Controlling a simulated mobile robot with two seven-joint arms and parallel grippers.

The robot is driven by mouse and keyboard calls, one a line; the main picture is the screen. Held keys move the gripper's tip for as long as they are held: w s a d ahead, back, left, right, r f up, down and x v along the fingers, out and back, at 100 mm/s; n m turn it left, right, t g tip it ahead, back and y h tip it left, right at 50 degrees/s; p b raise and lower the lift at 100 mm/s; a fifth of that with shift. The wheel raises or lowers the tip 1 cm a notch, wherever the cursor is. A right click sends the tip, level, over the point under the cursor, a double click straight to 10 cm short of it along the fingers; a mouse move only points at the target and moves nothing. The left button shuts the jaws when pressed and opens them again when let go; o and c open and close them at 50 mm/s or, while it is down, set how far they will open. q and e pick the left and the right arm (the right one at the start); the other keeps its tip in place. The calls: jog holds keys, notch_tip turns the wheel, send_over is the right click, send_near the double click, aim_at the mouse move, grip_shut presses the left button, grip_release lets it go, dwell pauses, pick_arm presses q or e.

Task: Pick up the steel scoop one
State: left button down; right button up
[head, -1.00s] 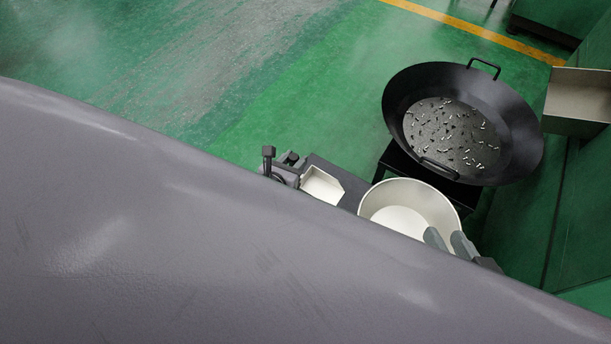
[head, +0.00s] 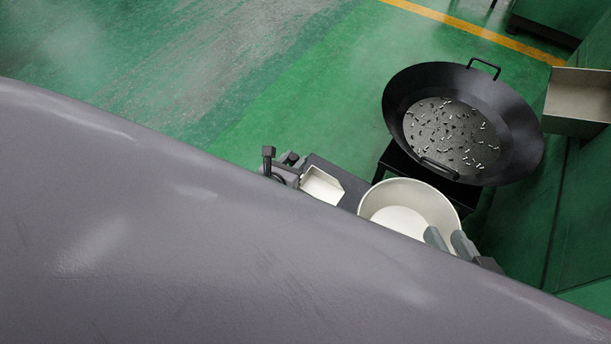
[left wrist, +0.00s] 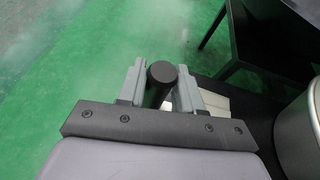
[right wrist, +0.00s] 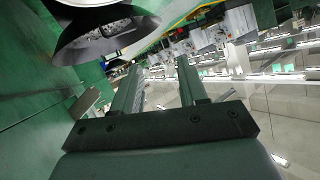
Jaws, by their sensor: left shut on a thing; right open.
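The steel scoop (head: 322,186) shows in the head view as a pale open tray, partly hidden by my large grey arm link. My left gripper (head: 283,168) is at its left end. In the left wrist view the left gripper's fingers (left wrist: 158,85) are shut around the scoop's dark round handle (left wrist: 161,72), with a bit of pale metal behind them. I cannot tell whether the scoop touches the surface under it. My right gripper (head: 450,242) is open, its fingers seen over the pot's right rim; they also show apart and empty in the right wrist view (right wrist: 155,88).
A pale round pot (head: 372,205) stands right of the scoop on a dark table (head: 350,196). Behind it, a black wok (head: 520,125) holds many small metal pieces. A metal bin (head: 578,102) is at the far right. Green floor (head: 270,120) behind the scoop is clear.

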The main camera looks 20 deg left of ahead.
pick_arm(q)
jog(key=shift+r, duration=0.15)
dwell(0.4)
jog(key=shift+r+p, duration=0.5)
jog(key=shift+p, duration=0.05)
notch_tip(320, 180, up, 6)
jog(key=p, duration=0.5)
jog(key=shift+f, duration=0.2)
pick_arm(e)
jog(key=s+d+g+h+p, duration=0.1)
jog(key=s+d+h+p, duration=0.2)
jog(key=d+p, duration=0.4)
pick_arm(q)
notch_tip(320, 180, up, 13)
jog(key=p, duration=0.5)
jog(key=shift+p, duration=0.3)
pick_arm(e)
notch_tip(320, 180, up, 6)
jog(key=d, duration=0.1)
jog(key=shift+s+r+m+g+h, duration=0.25)
jog(key=shift+s+m+g+h, duration=0.05)
jog(key=shift+s, duration=0.05)
pick_arm(q)
jog(key=shift+r, duration=0.1)
